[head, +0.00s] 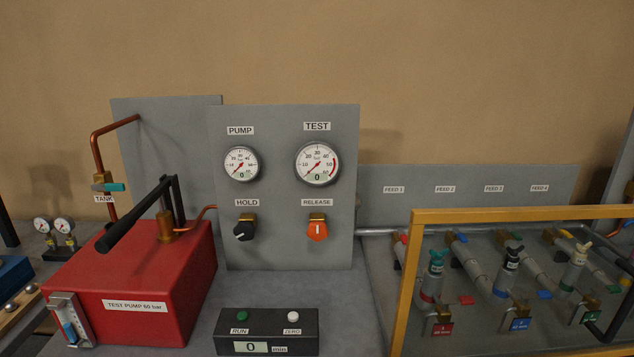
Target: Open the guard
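The guard (520,215) is a yellow-framed panel at the right of the head view. Its top bar and left bar show, and its lower and right parts run out of the picture. The valves and pipes show through the frame, so it covers them from my viewpoint. A dark bar (612,322) crosses the lower right corner; I cannot tell if it is the guard's handle. Neither of my grippers is in view.
Left of the guard stand a grey gauge panel (285,120), a red test pump (150,275) with a black lever, and a black timer box (266,335). Several valves with coloured tags (442,329) sit behind the guard. Bare grey bench (365,310) shows left of the frame.

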